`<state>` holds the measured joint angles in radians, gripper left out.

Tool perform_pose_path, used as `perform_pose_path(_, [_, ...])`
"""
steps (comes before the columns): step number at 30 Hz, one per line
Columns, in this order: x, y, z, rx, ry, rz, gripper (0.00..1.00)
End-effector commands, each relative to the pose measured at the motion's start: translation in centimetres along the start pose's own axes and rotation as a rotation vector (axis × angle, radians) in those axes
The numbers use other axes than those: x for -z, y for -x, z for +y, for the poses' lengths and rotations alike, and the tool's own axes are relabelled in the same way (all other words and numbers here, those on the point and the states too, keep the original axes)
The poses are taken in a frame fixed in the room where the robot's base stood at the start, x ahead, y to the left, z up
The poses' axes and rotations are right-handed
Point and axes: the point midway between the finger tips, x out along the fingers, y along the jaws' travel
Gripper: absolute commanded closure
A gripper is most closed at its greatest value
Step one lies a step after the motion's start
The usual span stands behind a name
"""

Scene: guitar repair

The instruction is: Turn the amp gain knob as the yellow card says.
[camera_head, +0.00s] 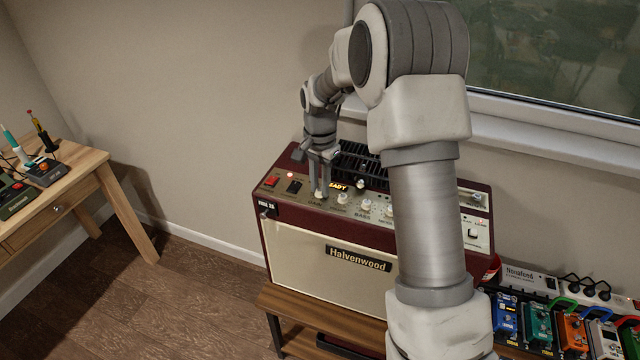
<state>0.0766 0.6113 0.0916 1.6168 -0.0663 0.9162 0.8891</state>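The dark red amplifier (330,262) with a cream front, labelled Halvenwood, stands on a wooden bench. Its top panel has a row of pale knobs. The leftmost knob (319,196), with a small label that seems to read GAIN, is directly below my gripper (320,188). My gripper points down with its fingers at this knob, partly covering it. The view is too small to tell whether the fingers touch or grip it. I cannot make out a yellow card.
Other knobs (366,206) sit close to the right. Red (272,181) and black switches (294,187) are to the left. My arm hides part of the amplifier's right side. Pedals (540,326) stand at lower right, a wooden table (84,172) with tools at left. The floor between is clear.

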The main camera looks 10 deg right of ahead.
Motion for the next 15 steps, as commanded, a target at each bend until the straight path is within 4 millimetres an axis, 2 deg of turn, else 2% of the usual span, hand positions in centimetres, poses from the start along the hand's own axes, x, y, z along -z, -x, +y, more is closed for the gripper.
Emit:
perform_pose_path(1, [0.01, 0.02, 0.01, 0.0, 0.0, 0.0, 0.88])
perform_pose_path(3, [0.01, 0.02, 0.01, 0.0, 0.0, 0.0, 1.0])
perform_pose_path(15, [0.02, 0.05, 0.01, 0.0, 0.019, 0.0, 1.0])
